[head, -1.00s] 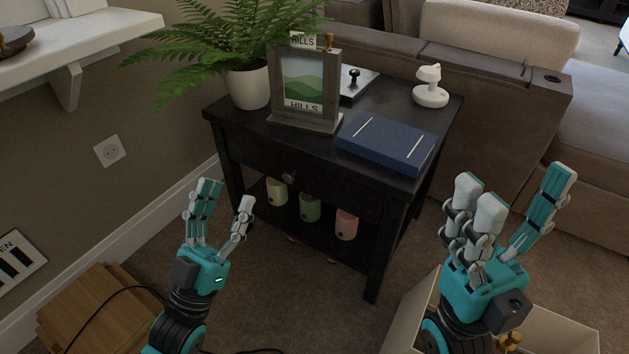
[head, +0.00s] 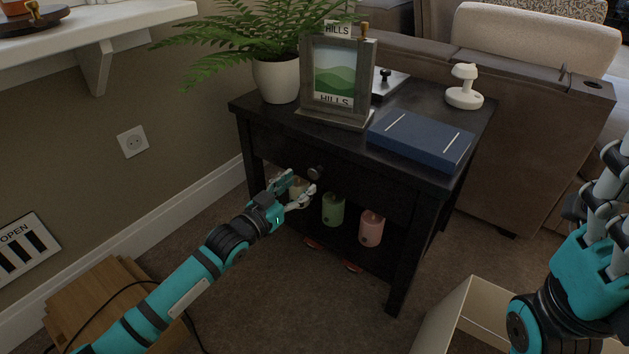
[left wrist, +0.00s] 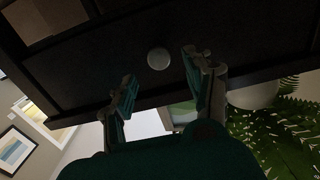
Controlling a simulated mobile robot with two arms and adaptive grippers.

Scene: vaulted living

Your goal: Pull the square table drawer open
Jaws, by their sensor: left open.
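The black square table (head: 415,184) stands ahead with its drawer front (head: 345,172) facing me, and the drawer looks shut. Its round knob (head: 316,172) is on the drawer front; it also shows in the left wrist view (left wrist: 158,59), pale and round. My left gripper (head: 304,187) is open just in front of and slightly below the knob. In the left wrist view its fingers (left wrist: 158,73) spread to either side of the knob, which looks untouched. My right gripper (head: 606,180) is at the right edge, partly cut off, away from the table.
A fern in a white pot (head: 276,80), a picture frame (head: 334,88), a blue book (head: 420,140) and a white lamp (head: 464,92) stand on the tabletop. A green candle (head: 333,209) and pink candle (head: 371,228) are on the lower shelf. An open box (head: 462,318) is at front right.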

